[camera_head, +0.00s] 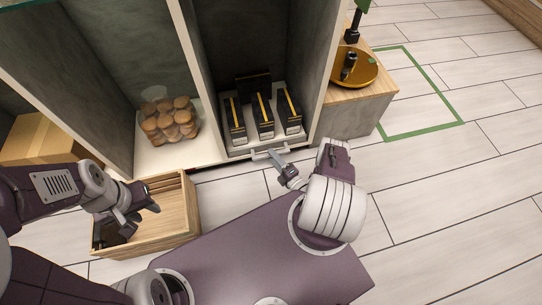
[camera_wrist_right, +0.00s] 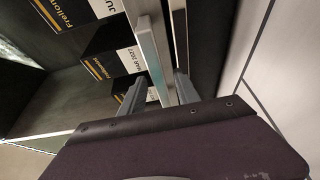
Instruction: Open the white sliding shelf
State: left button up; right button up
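The white sliding shelf (camera_head: 240,150) sits low in the cabinet's right bay, with its front close to the cabinet's front edge. It carries several black boxes with yellow stripes (camera_head: 263,116). A pale bar handle (camera_head: 268,153) is on its front; it also shows in the right wrist view (camera_wrist_right: 150,52). My right gripper (camera_head: 276,160) is at this handle. In the wrist view its fingers (camera_wrist_right: 160,92) are spread apart, one on each side of the bars; contact cannot be told. My left gripper (camera_head: 143,217) is over the wooden crate, apparently open and empty.
A wooden crate (camera_head: 183,232) stands on the floor at left. A jar of round brown cookies (camera_head: 168,122) is in the left bay. A wooden block with a gold dish (camera_head: 352,68) stands right of the cabinet. Floor to the right is clear, with a green outline (camera_head: 428,130).

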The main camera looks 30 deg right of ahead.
jog(key=shift+w+a, duration=0.1)
jog(key=shift+w, duration=0.75)
grip_shut()
dwell(0.8)
